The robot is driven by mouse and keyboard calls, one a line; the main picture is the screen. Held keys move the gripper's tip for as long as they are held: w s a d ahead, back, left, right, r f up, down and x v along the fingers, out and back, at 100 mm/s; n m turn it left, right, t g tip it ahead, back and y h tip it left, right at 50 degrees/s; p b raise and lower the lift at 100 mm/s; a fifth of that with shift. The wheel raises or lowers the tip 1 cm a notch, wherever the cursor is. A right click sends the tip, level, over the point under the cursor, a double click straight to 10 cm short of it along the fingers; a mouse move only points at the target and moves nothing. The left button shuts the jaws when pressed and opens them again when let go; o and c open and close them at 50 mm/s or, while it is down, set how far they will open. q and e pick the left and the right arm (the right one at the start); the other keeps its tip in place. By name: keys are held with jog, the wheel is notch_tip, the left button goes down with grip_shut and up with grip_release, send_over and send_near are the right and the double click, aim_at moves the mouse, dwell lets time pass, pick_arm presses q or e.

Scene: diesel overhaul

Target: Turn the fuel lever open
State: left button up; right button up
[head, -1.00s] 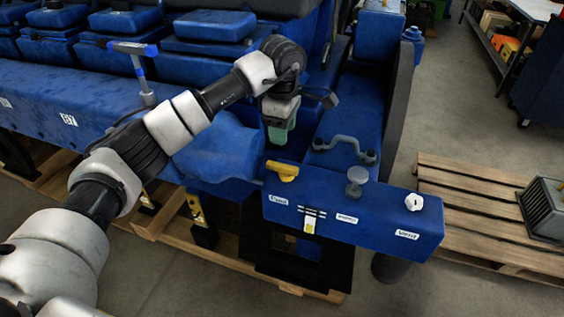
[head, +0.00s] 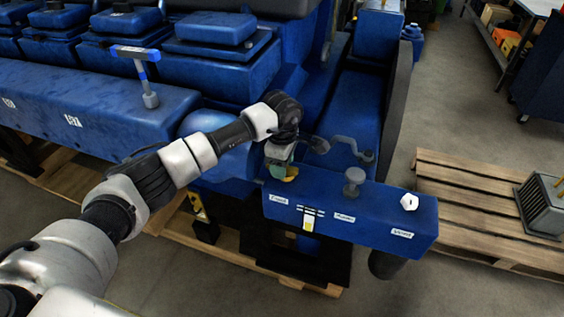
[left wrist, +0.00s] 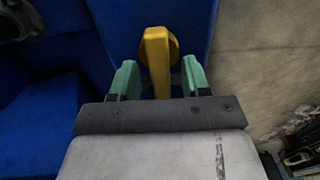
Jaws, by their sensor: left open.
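The yellow fuel lever (head: 291,177) sits at the left end of the top of the blue panel box. In the head view my left gripper (head: 279,172) is right at the lever and hides part of it. In the left wrist view the lever (left wrist: 157,62) stands between the two green fingertips of the left gripper (left wrist: 160,80), which are apart, with a gap on each side of the lever. The left gripper is open. My right gripper is not in view.
The blue panel box (head: 345,232) also bears a grey knob (head: 354,182) and a white knob (head: 409,202). A bent grey handle (head: 350,146) is behind it. A T-handled tool (head: 145,78) stands on the engine at left. A wooden pallet (head: 460,190) lies at right.

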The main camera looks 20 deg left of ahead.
pick_arm(q)
grip_shut()
